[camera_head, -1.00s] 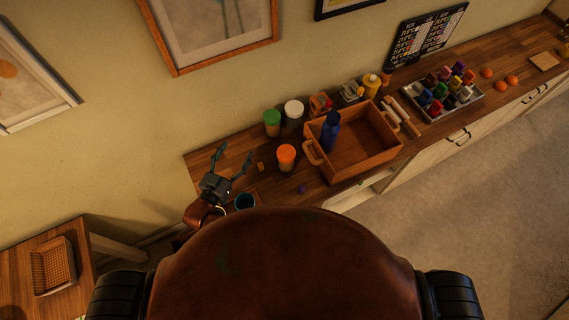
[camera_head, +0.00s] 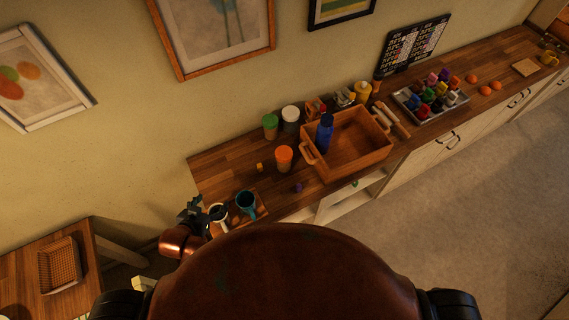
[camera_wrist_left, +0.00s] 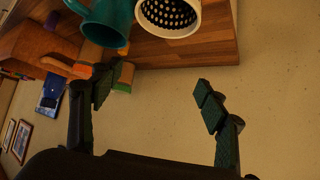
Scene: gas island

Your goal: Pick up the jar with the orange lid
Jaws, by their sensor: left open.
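The jar with the orange lid (camera_head: 284,157) stands upright on the wooden counter, just left of a wooden tray. My left gripper (camera_head: 193,210) is at the counter's left end, beside a white mug, well to the left of the jar and apart from it. In the left wrist view the left gripper (camera_wrist_left: 160,90) is open with nothing between its fingers. An orange patch shows behind one finger in that view; I cannot tell if it is the jar. My right gripper is not in view.
A teal mug (camera_head: 246,203) and a white mug (camera_head: 218,212) stand near my gripper. A green-lidded jar (camera_head: 270,127) and a white-lidded jar (camera_head: 290,118) stand behind the orange-lidded one. The wooden tray (camera_head: 372,166) holds a blue bottle (camera_head: 324,133). A small yellow block (camera_head: 259,167) lies nearby.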

